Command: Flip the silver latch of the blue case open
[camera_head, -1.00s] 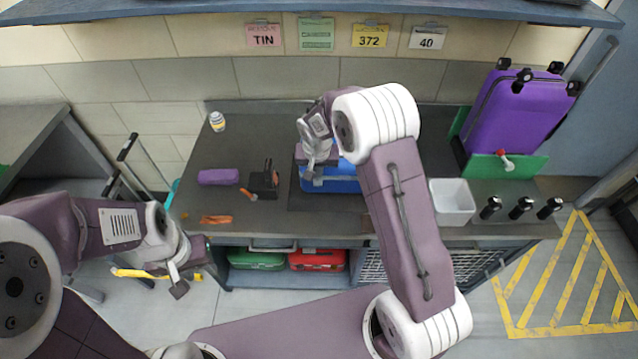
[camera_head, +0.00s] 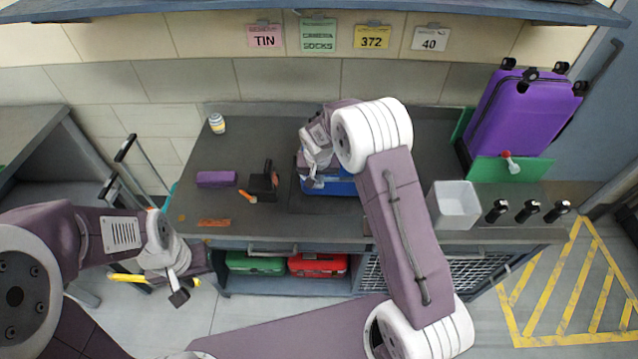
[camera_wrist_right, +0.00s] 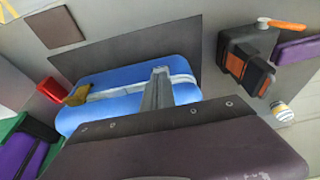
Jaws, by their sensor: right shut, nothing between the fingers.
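The blue case (camera_head: 335,187) lies on a dark mat on the workbench, partly hidden by my right arm in the head view. In the right wrist view the blue case (camera_wrist_right: 110,90) shows a pale band along its seam and a yellow-brown patch at its left. My right gripper (camera_head: 308,176) is over the left part of the case. Its fingers (camera_wrist_right: 160,75) are shut, empty and in front of the pale band; I cannot tell if they touch it. The silver latch cannot be made out clearly. My left gripper (camera_head: 180,292) hangs in front of the bench, away from the case; its opening is unclear.
A purple box (camera_head: 216,179), a black-and-orange device (camera_head: 264,183) and a jar (camera_head: 217,124) stand left of the case. A white bin (camera_head: 456,206), several black-topped items and a purple suitcase (camera_head: 520,110) are to the right. Green (camera_head: 256,262) and red (camera_head: 318,264) cases sit below.

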